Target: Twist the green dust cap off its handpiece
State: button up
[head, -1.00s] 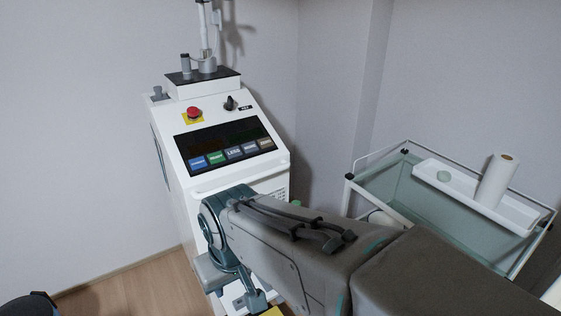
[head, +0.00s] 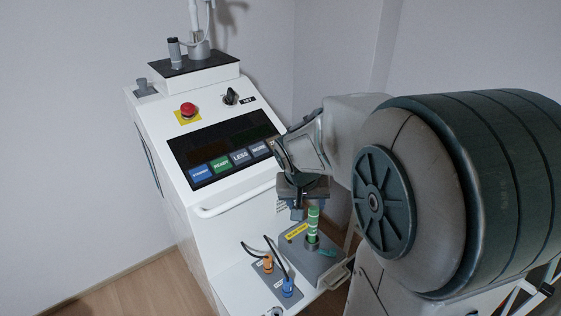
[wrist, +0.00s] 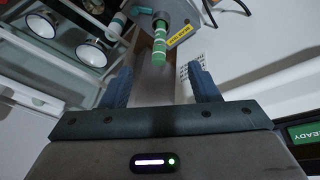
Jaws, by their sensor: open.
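The green capped handpiece (head: 313,222) stands upright in a grey collar on a grey block at the front of the white machine. It has pale bands; I cannot tell exactly where cap and handpiece meet. In the wrist view the green piece (wrist: 160,46) lies ahead of my gripper (wrist: 162,84), near the middle of the gap between the blue fingers. The fingers are apart, with nothing held. In the head view my gripper (head: 308,205) is just above the green top, partly hidden by my wrist. I cannot tell if they touch.
A yellow label (head: 297,232) sits beside the collar. An orange connector (head: 267,265) and a blue connector (head: 287,288) with black cables stand to the left. A white handle bar (head: 238,198) crosses the machine's front. Its panel has a red stop button (head: 188,110).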

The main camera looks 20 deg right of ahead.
jog(key=m, duration=0.2)
send_near(314, 209)
jog(key=b+x, duration=0.1)
jog(key=x, duration=1)
jog(key=shift+a+f, duration=0.1)
jog(key=c, duration=1)
jog(key=shift+c, duration=0.3)
jog(key=shift+s+n+t+y+p, duration=0.1)
jog(key=shift+n+t+y+p, duration=0.4)
jog(key=shift+n+p, duration=0.85)
jog(key=shift+o, duration=0.2)
jog(key=shift+n+y+p, duration=0.9)
jog(key=shift+n+p, duration=0.55)
jog(key=shift+p, duration=2)
